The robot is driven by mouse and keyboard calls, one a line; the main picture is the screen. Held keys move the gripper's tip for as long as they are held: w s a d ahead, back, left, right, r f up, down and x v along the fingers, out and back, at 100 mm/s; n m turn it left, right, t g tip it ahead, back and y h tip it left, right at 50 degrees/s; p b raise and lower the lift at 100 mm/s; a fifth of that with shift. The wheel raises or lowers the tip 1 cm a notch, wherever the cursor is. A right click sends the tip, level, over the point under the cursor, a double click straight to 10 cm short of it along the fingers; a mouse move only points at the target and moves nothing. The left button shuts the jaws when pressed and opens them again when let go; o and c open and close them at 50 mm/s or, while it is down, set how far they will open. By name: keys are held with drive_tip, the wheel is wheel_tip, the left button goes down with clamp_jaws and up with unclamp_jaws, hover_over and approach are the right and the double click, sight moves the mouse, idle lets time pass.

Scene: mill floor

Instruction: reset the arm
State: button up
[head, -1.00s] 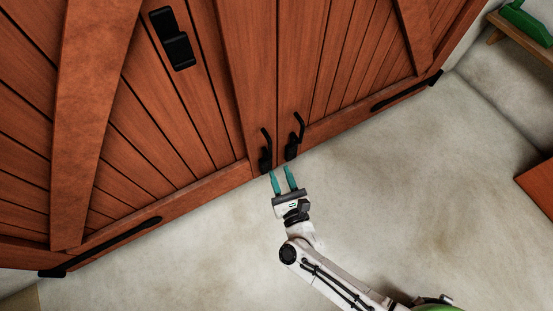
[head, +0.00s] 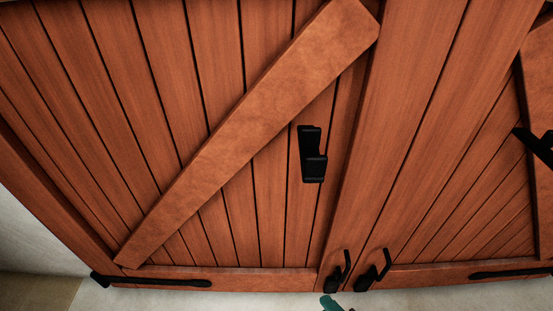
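Only the teal fingertips of my gripper (head: 331,303) show, at the bottom edge of the head view, just below the door handles. The rest of the gripper and my arm are out of the frame. I cannot tell how far apart the fingers are or whether they touch anything.
A large reddish wooden double door (head: 230,200) fills most of the view. Two black handles, a left one (head: 334,275) and a right one (head: 373,272), sit low at its middle. A black bracket (head: 313,155) is higher up. A strip of pale floor (head: 200,300) shows below.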

drive_tip(key=s+d+r+n+g+h+p, duration=0.1)
drive_tip(key=s+d+r+n+g+h, duration=0.2)
drive_tip(key=s+d+n+g, duration=0.35)
drive_tip(key=s+d+r+n+g+h+p, duration=0.1)
drive_tip(key=s+d+r+n+g+h, duration=0.2)
drive_tip(key=s+d+n, duration=0.7)
wheel_tip(320, 180, up, 31)
drive_tip(key=s+a+m+p, duration=0.1)
drive_tip(key=a+m+p, duration=0.1)
drive_tip(key=p, duration=2.8)
drive_tip(key=shift+s+m+p, duration=0.25)
drive_tip(key=shift+m+p, duration=0.1)
drive_tip(key=shift+m, duration=0.2)
